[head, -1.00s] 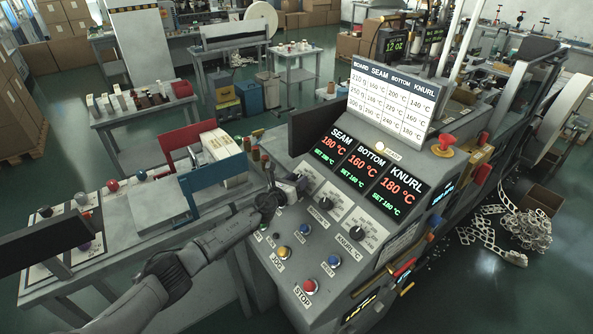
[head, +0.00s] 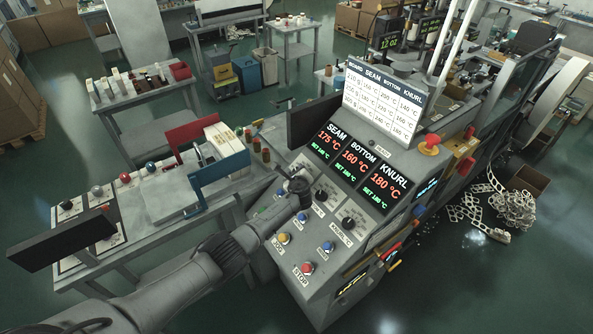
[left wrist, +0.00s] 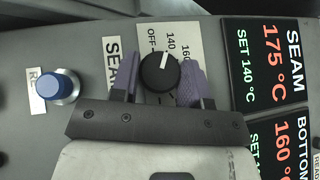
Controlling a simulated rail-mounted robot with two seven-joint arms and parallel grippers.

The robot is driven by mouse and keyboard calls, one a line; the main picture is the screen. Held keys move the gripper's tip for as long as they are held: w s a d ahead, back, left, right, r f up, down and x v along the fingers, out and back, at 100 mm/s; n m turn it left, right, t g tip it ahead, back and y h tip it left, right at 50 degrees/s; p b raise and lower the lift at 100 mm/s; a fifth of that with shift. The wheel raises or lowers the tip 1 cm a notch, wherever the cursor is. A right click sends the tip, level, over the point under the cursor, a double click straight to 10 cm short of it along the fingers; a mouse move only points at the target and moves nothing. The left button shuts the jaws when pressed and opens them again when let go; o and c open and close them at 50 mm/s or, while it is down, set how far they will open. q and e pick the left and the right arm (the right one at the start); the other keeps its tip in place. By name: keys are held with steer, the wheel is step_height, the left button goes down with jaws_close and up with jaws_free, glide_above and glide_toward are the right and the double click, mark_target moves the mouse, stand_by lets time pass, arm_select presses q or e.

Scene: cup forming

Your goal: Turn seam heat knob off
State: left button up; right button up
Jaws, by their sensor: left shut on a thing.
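The seam heat knob (left wrist: 159,72) is a round black knob with a white pointer. In the left wrist view it sits between the two fingers of my left gripper (left wrist: 158,78), which is shut on it. Its pointer is near the 140 mark, to the right of the OFF mark. The seam display (left wrist: 270,65) reads 175 °C with SET 140 °C. In the head view my left gripper (head: 298,186) covers the seam knob on the sloped panel. My right gripper is not in view.
The bottom knob (head: 321,194) and knurl knob (head: 348,223) are close by on the panel. A blue button (left wrist: 58,87) is beside the gripper. The red stop button (head: 308,268) and yellow jog button (head: 284,238) are lower down.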

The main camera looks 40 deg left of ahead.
arm_select(q)
steer(key=n+g, duration=0.2)
steer(key=shift+w+n+g+b, duration=0.15)
steer(key=shift+n+g+b, duration=0.15)
steer(key=shift+n+b, duration=0.1)
steer(key=shift+r+n+g, duration=0.1)
steer(key=shift+n+g, duration=0.6)
steer(key=o, duration=0.9)
steer(key=shift+o, duration=0.2)
